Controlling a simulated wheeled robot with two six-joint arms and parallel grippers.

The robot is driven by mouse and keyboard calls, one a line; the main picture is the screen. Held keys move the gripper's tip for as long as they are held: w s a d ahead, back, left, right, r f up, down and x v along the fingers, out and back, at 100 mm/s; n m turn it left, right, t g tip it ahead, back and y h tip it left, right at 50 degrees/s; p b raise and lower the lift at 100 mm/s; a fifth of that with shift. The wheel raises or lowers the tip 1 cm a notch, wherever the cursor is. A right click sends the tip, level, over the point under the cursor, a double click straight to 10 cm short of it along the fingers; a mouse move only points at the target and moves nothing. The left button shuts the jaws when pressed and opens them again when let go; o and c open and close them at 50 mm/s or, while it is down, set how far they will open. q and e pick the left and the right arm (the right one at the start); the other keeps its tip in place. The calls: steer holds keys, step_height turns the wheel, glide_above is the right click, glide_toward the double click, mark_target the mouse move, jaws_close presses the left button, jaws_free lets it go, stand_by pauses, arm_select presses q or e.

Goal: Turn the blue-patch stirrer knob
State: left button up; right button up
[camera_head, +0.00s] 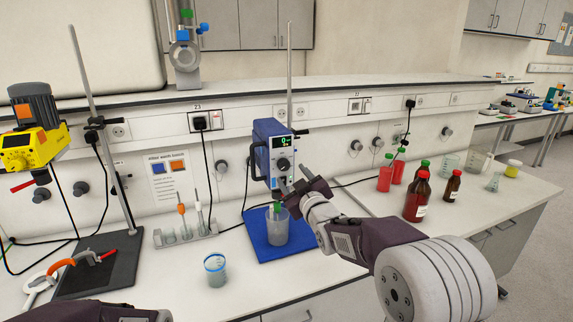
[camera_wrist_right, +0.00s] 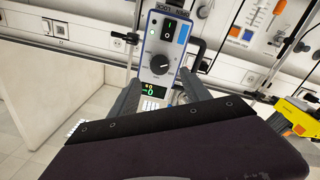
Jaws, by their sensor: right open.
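The blue stirrer (camera_head: 262,144) stands on a rod at the back of the bench, above a blue mat (camera_head: 268,247). Its front panel has a green-lit display and a round dark knob (camera_head: 283,164). In the right wrist view the knob (camera_wrist_right: 159,65) faces the camera, with a rocker switch beyond it and the display (camera_wrist_right: 150,91) nearer. My right gripper (camera_head: 308,178) is open and empty just in front of the panel. In the wrist view its fingers lie to either side of the display, apart from the knob. Only part of my left arm shows at the bottom left.
A clear beaker (camera_head: 277,227) with a green-topped item stands on the mat. Another beaker (camera_head: 215,270) stands front left. A yellow stirrer (camera_head: 32,148) is at the left. Brown bottles (camera_head: 417,197) and red bottles (camera_head: 385,179) stand right of my right arm.

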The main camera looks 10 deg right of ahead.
mark_target(285, 166)
steer(key=p+x, duration=0.2)
steer(key=x, duration=0.4)
steer(key=shift+w, duration=0.2)
jaws_close()
arm_select(q)
step_height(285, 166, up, 3)
steer(key=shift+f, duration=0.15)
steer(key=shift+f, duration=0.15)
arm_select(e)
steer(key=shift+m, duration=0.3)
